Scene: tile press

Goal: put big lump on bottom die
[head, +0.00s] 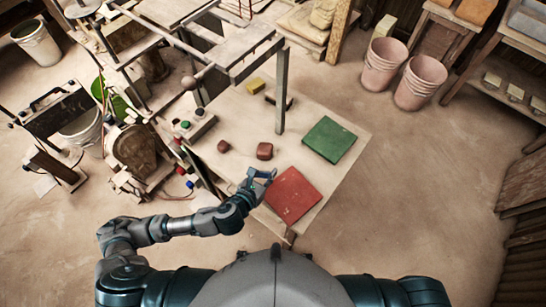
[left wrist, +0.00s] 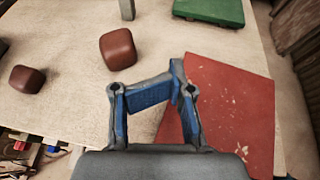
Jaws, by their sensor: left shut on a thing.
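The larger red-brown lump (head: 264,151) rests on the pale table (head: 330,180). It also shows beyond my fingers in the left wrist view (left wrist: 117,49), apart from them. A smaller red-brown lump (head: 223,146) lies to its left, also in the left wrist view (left wrist: 26,79). My left gripper (head: 263,175) is above the table, near the red square's upper left corner, with its fingers bent inward. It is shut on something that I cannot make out. I cannot tell which thing is the bottom die. My right gripper is not in view.
A flat red square (head: 293,195) lies at the table's near edge, and a green slab (head: 329,139) at its right. A metal frame post (head: 281,90) stands on the table. Pink buckets (head: 420,82) stand on the floor.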

